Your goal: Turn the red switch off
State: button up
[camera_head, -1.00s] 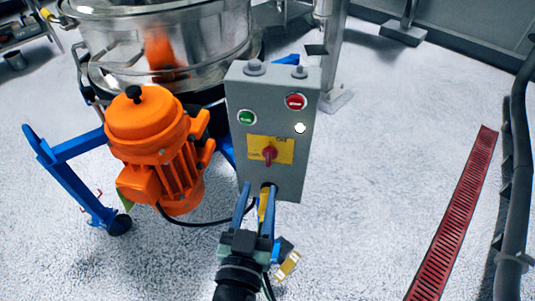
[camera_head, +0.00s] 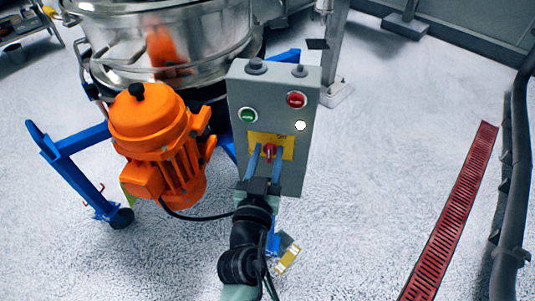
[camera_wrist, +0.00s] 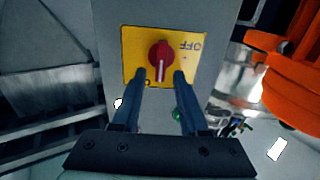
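The red switch (camera_head: 269,149) is a rotary knob on a yellow plate (camera_head: 289,145) on the front of a grey control box (camera_head: 297,181). In the wrist view the red switch (camera_wrist: 159,52) has a white mark pointing down toward my gripper. The word OFF (camera_wrist: 191,45) shows upside down at the plate's upper right; other lettering at the lower edge is partly hidden by a finger. My gripper (camera_head: 267,156) is open, its two blue fingers at the knob's left and right. In the wrist view my gripper's fingertips (camera_wrist: 160,76) stand apart near the knob's lower end; contact cannot be told.
The box also carries a green button (camera_head: 247,115) and a red button (camera_head: 296,99). An orange motor (camera_head: 150,125) stands close at left, below a steel sifter drum (camera_head: 200,40). A red floor grate (camera_head: 450,220) lies at right.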

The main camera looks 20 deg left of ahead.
grip_shut()
dwell(0.3)
jog(key=n, duration=0.4)
jog(key=shift+s+a+f+n+b, duration=0.1)
jog(key=shift+a+f+n+b, duration=0.05)
jog(key=shift+a+n+b, duration=0.25)
jog(key=n, duration=0.4)
jog(key=shift+s+a+f+n, duration=0.1)
jog(key=shift+a+f+n, duration=0.1)
jog(key=shift+a+n, duration=0.15)
jog(key=shift+a+f+n, duration=0.1)
jog(key=shift+f+n, duration=0.15)
jog(key=shift+n, duration=1.15)
jog(key=shift+a+f+n, duration=0.1)
jog(key=shift+f+n, duration=0.1)
jog(key=shift+n, duration=1.15)
jog(key=shift+a+f+n, duration=0.1)
jog(key=shift+f+n, duration=0.15)
jog(key=shift+n, duration=1.15)
